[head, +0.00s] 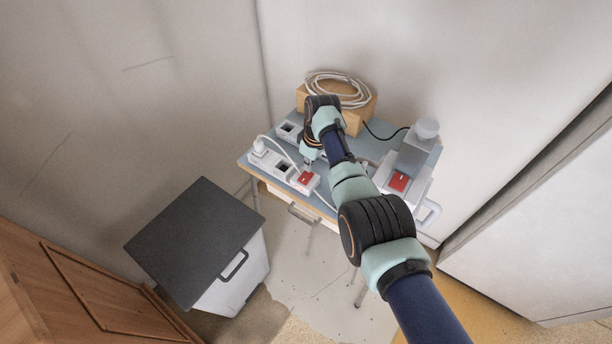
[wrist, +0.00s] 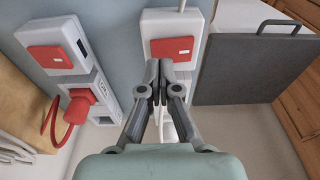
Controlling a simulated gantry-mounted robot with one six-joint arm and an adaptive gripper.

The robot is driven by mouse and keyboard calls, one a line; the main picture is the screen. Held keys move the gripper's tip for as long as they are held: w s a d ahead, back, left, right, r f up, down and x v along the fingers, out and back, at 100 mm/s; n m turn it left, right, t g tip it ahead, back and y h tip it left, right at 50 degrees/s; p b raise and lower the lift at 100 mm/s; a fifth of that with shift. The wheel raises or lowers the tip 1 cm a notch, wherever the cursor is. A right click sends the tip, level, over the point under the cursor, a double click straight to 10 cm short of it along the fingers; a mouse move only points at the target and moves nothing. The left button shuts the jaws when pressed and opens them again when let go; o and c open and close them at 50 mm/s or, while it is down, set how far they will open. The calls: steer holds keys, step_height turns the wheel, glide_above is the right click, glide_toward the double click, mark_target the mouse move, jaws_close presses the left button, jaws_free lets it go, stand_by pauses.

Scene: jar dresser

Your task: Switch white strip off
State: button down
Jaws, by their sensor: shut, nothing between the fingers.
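A white power strip (head: 284,168) lies along the front left of the blue-grey table, with a white plug (head: 259,144) at its far left end. Its red rocker switch (head: 305,179) is at the right end; it also shows in the wrist view (wrist: 171,49). I cannot tell which way the rocker is tipped. My gripper (head: 307,167) points down over this strip with its fingers together and empty. In the wrist view my fingertips (wrist: 158,68) overlap the lower edge of the switch; contact is unclear. The fingers hide much of the strip's sockets there.
A second strip (wrist: 101,100) with its own red switch (wrist: 50,57) and red plug (wrist: 80,104) lies beside it. A cardboard box (head: 357,116) with coiled cable stands behind. A white appliance with a red part (head: 399,181) is at right. A dark-lidded bin (head: 195,240) stands front left.

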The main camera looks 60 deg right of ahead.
steer(key=shift+f+b, duration=0.95)
steer(key=shift+f, duration=0.2)
stand_by(0.4)
steer(key=shift+r, duration=0.1)
step_height(320, 180, up, 7)
steer(key=p, duration=0.6)
steer(key=shift+p, duration=0.4)
